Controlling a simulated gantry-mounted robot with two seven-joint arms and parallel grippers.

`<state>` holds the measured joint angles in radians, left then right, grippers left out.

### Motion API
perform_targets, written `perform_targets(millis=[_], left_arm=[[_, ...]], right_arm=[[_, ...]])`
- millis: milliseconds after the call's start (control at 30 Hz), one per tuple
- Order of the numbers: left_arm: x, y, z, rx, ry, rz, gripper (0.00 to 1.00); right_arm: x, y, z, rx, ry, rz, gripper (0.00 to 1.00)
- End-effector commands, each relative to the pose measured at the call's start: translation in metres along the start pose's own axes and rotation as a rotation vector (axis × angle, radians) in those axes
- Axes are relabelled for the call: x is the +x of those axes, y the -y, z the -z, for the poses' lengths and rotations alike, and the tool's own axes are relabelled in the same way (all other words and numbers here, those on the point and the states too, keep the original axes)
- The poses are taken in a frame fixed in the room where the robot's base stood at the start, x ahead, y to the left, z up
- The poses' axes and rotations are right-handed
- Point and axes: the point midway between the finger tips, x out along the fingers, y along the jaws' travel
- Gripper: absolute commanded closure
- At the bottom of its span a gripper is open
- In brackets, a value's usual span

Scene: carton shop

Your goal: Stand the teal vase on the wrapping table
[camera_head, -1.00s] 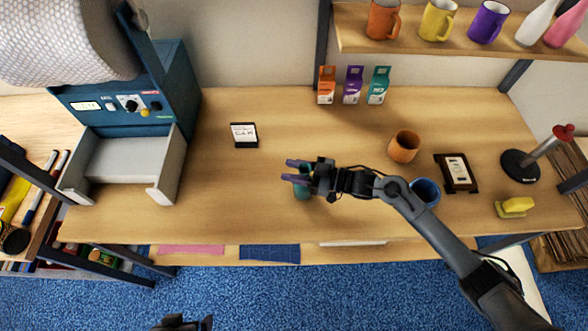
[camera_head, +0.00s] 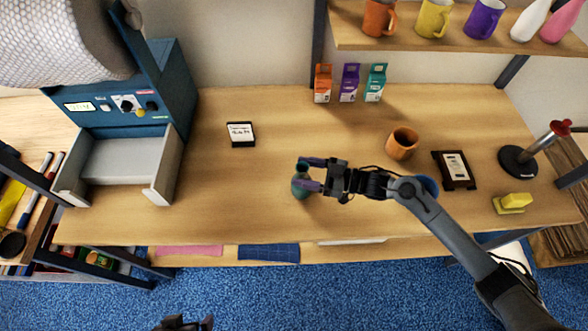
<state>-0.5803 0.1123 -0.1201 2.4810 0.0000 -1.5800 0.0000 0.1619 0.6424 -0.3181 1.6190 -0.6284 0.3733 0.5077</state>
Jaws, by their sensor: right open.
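The teal vase (camera_head: 300,190) is on the wrapping table (camera_head: 250,200), near its front middle. It looks upright, seen from above, with its lower part partly hidden by a finger. My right gripper (camera_head: 309,173) is open, its two purple-tipped fingers apart at the vase's upper part. I cannot tell whether a finger touches the vase. My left gripper (camera_head: 186,323) shows only partly at the bottom edge, over the blue floor and away from the table; its jaw state is unclear.
An orange cup (camera_head: 402,144) and a mostly hidden blue cup (camera_head: 428,185) stand to the right. A small sign (camera_head: 241,134) is to the left, and a blue dispenser machine (camera_head: 128,110) beyond it. Small boxes (camera_head: 348,83) stand at the back. The table between sign and vase is clear.

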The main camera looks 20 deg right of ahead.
Motion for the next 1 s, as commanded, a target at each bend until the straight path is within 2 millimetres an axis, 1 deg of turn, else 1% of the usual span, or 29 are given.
perform_targets(millis=[33, 100, 300, 400, 533, 633, 733, 867, 1000], left_arm=[[0.003, 0.000, -0.001, 0.001, 0.000, 0.001, 0.04], [0.005, 0.001, -0.002, 0.003, 0.001, 0.002, 0.04], [0.009, 0.002, -0.004, 0.009, 0.002, 0.007, 0.04], [0.011, 0.003, -0.004, 0.012, 0.003, 0.009, 0.04], [0.011, 0.003, -0.005, 0.012, 0.003, 0.010, 0.04], [0.012, 0.003, -0.005, 0.012, 0.003, 0.010, 0.04], [0.012, 0.002, -0.004, 0.011, 0.003, 0.009, 0.04], [0.012, 0.001, -0.004, 0.007, 0.002, 0.005, 0.04], [0.011, 0.000, -0.004, 0.001, 0.001, 0.001, 0.04]], right_arm=[[-0.011, 0.000, -0.003, 0.000, 0.003, 0.000, 0.38], [-0.024, 0.001, -0.002, -0.002, 0.003, 0.001, 0.38], [-0.057, 0.001, -0.002, 0.000, 0.003, 0.000, 0.38], [-0.068, 0.000, -0.001, -0.001, 0.002, 0.000, 0.38], [-0.077, 0.000, -0.001, 0.000, 0.001, 0.000, 0.38], [-0.078, 0.001, -0.002, -0.003, 0.005, -0.007, 0.38], [-0.072, 0.006, -0.008, -0.013, 0.026, -0.039, 0.38], [-0.057, 0.016, -0.022, -0.037, 0.093, -0.134, 0.38], [-0.046, 0.029, -0.041, -0.053, 0.217, -0.293, 0.38]])
